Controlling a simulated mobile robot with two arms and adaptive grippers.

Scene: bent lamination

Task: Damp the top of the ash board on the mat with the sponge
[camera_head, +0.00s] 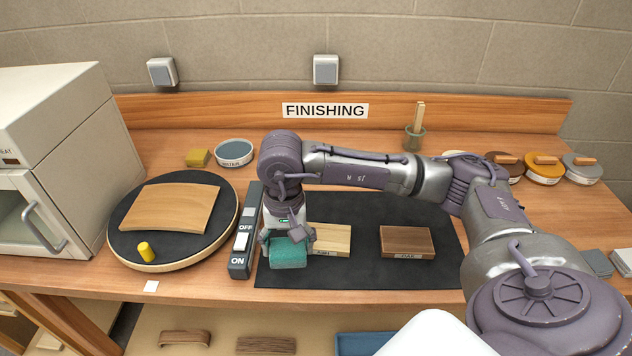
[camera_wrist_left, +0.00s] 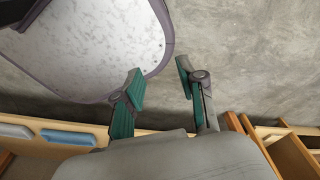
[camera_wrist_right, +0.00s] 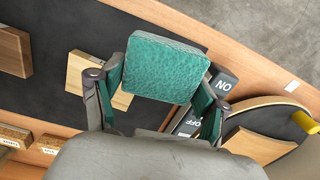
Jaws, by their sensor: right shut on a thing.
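My right gripper (camera_head: 288,240) points down and is shut on a green sponge (camera_head: 288,254), a rough teal block that also fills the middle of the right wrist view (camera_wrist_right: 166,66). The sponge is over the left part of the black mat (camera_head: 375,278), at the ash board's left end. The pale ash board (camera_head: 336,238) lies on the mat, its left part hidden by the gripper. It also shows partly behind the sponge in the right wrist view (camera_wrist_right: 84,72). I cannot tell if sponge and board touch. My left gripper (camera_wrist_left: 160,76) is open and empty, away from the bench.
A darker board (camera_head: 406,240) lies on the mat to the right. A switch box (camera_head: 241,243) and a round turntable (camera_head: 222,235) with a curved board (camera_head: 170,207) and yellow peg (camera_head: 147,250) are left. Behind are a water dish (camera_head: 234,150) and an olive-yellow block (camera_head: 197,157).

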